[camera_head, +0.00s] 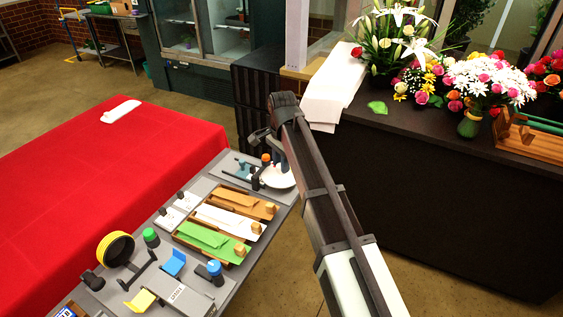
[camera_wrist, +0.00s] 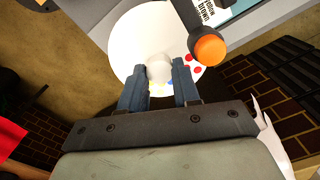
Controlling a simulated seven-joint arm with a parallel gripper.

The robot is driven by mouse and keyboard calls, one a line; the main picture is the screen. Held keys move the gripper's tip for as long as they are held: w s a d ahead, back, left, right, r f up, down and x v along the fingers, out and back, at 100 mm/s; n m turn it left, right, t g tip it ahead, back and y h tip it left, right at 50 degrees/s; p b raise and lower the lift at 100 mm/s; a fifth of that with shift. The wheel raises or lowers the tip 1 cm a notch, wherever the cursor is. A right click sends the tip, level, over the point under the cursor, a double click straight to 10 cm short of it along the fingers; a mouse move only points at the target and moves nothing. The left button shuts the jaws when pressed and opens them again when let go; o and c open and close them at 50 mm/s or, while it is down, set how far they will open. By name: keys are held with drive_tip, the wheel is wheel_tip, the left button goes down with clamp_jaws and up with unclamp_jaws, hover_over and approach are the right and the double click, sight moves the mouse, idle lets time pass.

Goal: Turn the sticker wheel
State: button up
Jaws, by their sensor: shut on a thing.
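The sticker wheel (camera_wrist: 137,40) is a white disc with red, blue and yellow dots near its rim in the wrist view. In the head view the wheel (camera_head: 279,178) shows at the far end of the grey station, partly hidden by my arm. A pale rounded knob (camera_wrist: 159,68) stands on the wheel. My gripper (camera_wrist: 160,75) is shut on this knob, one finger on each side. In the head view my gripper (camera_head: 262,165) is over the wheel, its fingers hard to make out.
An orange-topped post (camera_wrist: 208,50) stands close beside the wheel's rim. Trays of coloured paper (camera_head: 217,222) and a yellow roll (camera_head: 115,248) sit nearer on the station. A red-covered table (camera_head: 90,190) is at left. A dark counter (camera_head: 440,190) with bouquets stands at right.

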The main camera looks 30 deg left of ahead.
drive_tip(key=n, duration=1)
drive_tip(key=shift+a, duration=0.1)
drive_tip(key=n, duration=0.3)
drive_tip(key=shift+n, duration=0.4)
drive_tip(key=n, duration=1.2)
drive_tip(key=shift+s, duration=0.1)
drive_tip(key=shift+n, duration=0.4)
drive_tip(key=o, duration=0.8)
drive_tip(key=shift+c, duration=0.2)
